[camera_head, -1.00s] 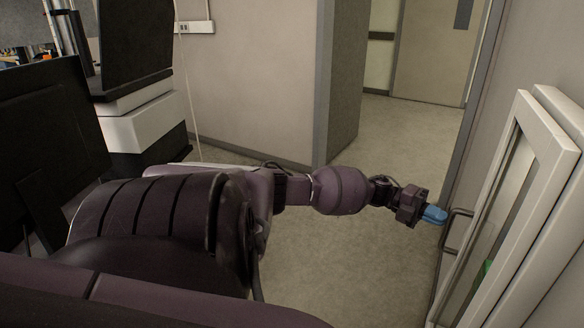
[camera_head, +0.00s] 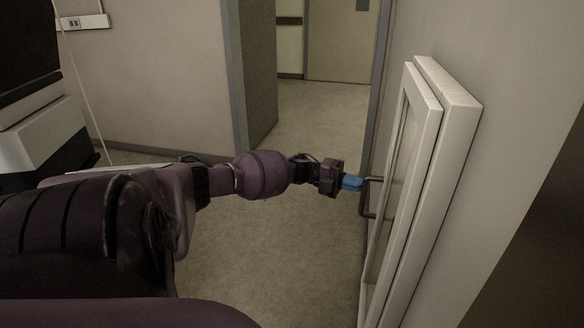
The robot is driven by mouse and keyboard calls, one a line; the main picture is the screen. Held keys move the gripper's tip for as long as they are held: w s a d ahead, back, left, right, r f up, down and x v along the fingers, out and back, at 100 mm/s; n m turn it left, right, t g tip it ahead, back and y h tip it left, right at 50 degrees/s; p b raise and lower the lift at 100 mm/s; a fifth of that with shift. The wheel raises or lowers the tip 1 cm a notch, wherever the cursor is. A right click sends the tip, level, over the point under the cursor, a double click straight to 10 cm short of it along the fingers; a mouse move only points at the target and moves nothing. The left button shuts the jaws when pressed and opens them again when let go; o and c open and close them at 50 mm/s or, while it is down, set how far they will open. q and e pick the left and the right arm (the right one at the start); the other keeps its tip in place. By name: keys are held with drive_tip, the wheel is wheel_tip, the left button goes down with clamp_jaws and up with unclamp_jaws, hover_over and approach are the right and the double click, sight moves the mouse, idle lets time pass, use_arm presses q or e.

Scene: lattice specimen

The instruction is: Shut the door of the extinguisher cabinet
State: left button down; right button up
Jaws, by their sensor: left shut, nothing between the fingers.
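The extinguisher cabinet (camera_head: 455,125) is a white box on the right wall. Its white-framed glazed door (camera_head: 422,150) lies close along the cabinet front, with a narrow dark line between them; I cannot tell if it is fully flush. A dark bar handle (camera_head: 370,200) stands out from the door's face. My left gripper (camera_head: 352,183) has blue fingertips and is shut and empty. It is at the handle's upper end, at the door's outer face; contact is not clear. My right gripper is not in view.
The floor (camera_head: 270,250) below my left arm is clear. Dark and white equipment (camera_head: 40,130) stands at the left edge.

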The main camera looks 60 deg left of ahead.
use_arm(q)
drive_tip(key=v, duration=1)
drive_tip(key=shift+s+a, duration=0.15)
drive_tip(key=shift+s, duration=0.2)
drive_tip(key=shift+f, duration=0.1)
